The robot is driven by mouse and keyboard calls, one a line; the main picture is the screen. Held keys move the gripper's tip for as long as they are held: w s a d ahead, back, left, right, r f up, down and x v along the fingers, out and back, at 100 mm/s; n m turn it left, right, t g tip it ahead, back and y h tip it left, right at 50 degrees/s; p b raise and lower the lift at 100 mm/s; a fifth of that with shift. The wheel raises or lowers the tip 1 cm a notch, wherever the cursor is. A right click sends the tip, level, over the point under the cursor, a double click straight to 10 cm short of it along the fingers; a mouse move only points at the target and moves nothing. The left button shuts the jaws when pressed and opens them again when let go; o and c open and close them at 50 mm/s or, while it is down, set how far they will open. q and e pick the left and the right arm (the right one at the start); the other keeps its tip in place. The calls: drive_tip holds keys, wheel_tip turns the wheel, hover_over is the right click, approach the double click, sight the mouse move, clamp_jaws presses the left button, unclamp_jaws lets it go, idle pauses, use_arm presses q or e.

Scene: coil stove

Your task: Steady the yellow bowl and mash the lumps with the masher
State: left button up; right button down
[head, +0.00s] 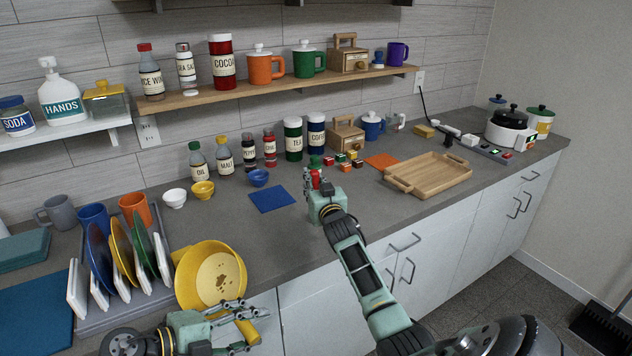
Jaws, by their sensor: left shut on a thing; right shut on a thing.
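The yellow bowl (231,259) is near the counter's front edge, right of the dish rack, with its open side toward me. Brown lumps (227,284) lie inside it. My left gripper (240,322) is just below the bowl, shut around a yellow part that looks like the bowl's handle; its fingers hide part of it. My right gripper (313,183) is over the counter, right of the blue mat, shut on a small red-and-green thing (316,162). That thing is mostly hidden by the fingers, so I cannot tell whether it is the masher.
A dish rack with plates (121,245) stands close on the bowl's left. Small white (174,199) and yellow cups (202,193) and a blue mat (271,196) lie behind. Counter between bowl and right gripper is clear.

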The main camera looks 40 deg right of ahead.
sight(315, 171)
drive_tip(key=shift+f, duration=0.1)
drive_tip(key=shift+r, duration=3.1)
drive_tip(key=shift+r, duration=1.55)
